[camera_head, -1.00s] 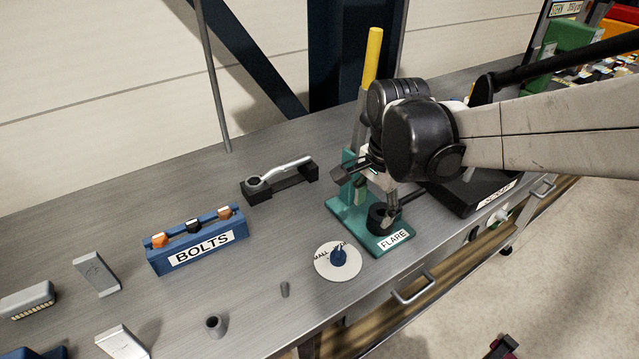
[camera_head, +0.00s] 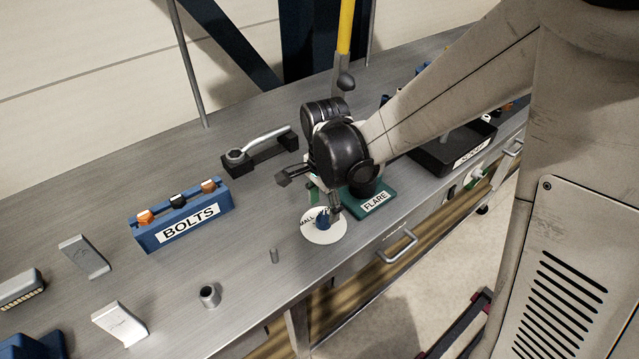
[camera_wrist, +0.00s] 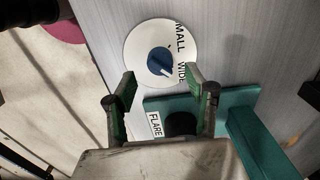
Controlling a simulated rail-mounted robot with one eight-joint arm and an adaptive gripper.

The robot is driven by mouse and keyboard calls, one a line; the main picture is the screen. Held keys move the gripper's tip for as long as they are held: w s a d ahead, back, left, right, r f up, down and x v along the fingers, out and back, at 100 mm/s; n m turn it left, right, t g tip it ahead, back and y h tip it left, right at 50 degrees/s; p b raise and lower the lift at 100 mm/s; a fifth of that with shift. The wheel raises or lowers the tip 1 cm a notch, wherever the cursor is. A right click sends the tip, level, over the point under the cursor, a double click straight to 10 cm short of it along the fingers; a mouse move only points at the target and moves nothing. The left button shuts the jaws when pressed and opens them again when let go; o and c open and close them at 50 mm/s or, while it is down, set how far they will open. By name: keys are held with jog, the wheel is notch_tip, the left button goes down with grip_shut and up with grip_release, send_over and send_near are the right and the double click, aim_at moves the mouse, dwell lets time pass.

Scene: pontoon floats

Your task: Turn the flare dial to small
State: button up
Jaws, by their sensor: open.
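The flare dial is a white disc (camera_head: 310,233) with a blue knob (camera_head: 323,219) at its middle, on the bench top near the front edge. In the wrist view the disc (camera_wrist: 134,46) carries the words SMALL and WIDE, and the blue knob (camera_wrist: 160,61) has a white pointer line aimed toward the WIDE side. My gripper (camera_wrist: 160,85) is open, its green-padded fingers on either side of and short of the knob, with nothing between them. In the head view my gripper (camera_head: 310,190) is just above and behind the dial. The teal flare base (camera_head: 385,200) stands beside the dial, partly hidden by my arm.
A blue BOLTS holder (camera_head: 150,237) stands to the left, with a wrench on a black stand (camera_head: 262,152) behind. A small peg (camera_head: 274,255) and a grey cup (camera_head: 210,295) stand left of the dial. A drawer handle (camera_head: 397,248) juts from the bench front.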

aim_at(323, 216)
jog(key=shift+f, duration=2.4)
jog(key=c, duration=1.2)
